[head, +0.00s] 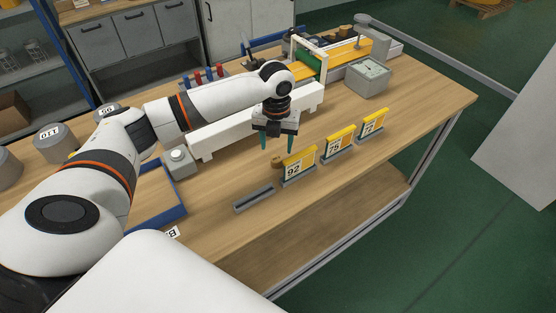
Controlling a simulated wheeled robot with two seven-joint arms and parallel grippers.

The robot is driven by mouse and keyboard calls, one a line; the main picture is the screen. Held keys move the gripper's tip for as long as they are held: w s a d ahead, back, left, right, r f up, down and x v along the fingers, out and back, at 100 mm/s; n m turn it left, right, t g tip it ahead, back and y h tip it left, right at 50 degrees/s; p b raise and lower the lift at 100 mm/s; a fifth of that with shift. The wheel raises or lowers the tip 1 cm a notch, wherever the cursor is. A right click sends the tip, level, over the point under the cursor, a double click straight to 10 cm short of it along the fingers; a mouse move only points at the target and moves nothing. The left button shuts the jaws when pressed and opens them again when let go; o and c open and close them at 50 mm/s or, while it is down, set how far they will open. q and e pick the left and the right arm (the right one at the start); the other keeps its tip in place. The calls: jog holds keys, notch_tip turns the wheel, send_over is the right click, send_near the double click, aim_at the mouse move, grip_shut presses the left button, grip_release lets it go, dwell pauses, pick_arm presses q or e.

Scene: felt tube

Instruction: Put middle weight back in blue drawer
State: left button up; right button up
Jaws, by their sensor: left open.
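Several grey cylinders with number labels stand at the left of the bench. One grey cylinder (55,145) has a label reading about 110, and a smaller one (106,112) stands to its right. A third (8,170) is cut by the left edge. I cannot tell which is the middle weight. A blue-edged open tray or drawer (174,214) lies partly hidden behind my left arm. My left gripper (277,141) is open and empty, fingers pointing down, above a small brown round piece (276,160) beside the yellow card marked 92 (297,165). My right gripper is out of view.
More yellow number cards (338,146) (371,128) stand in holders along the front edge, with an empty grey holder (253,198) to their left. A long white beam (225,131) lies behind my gripper. A grey box with a dial (367,79) stands at the right.

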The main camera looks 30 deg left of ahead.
aim_at(276, 158)
pick_arm(q)
jog(key=shift+s+f, duration=0.1)
jog(key=shift+f, duration=0.4)
notch_tip(276, 158, down, 5)
jog(key=shift+a+r+p, duration=0.1)
jog(key=shift+p, duration=0.55)
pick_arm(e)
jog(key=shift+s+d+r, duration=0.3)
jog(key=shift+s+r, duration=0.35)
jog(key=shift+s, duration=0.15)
pick_arm(q)
jog(key=shift+r, duration=0.1)
grip_shut()
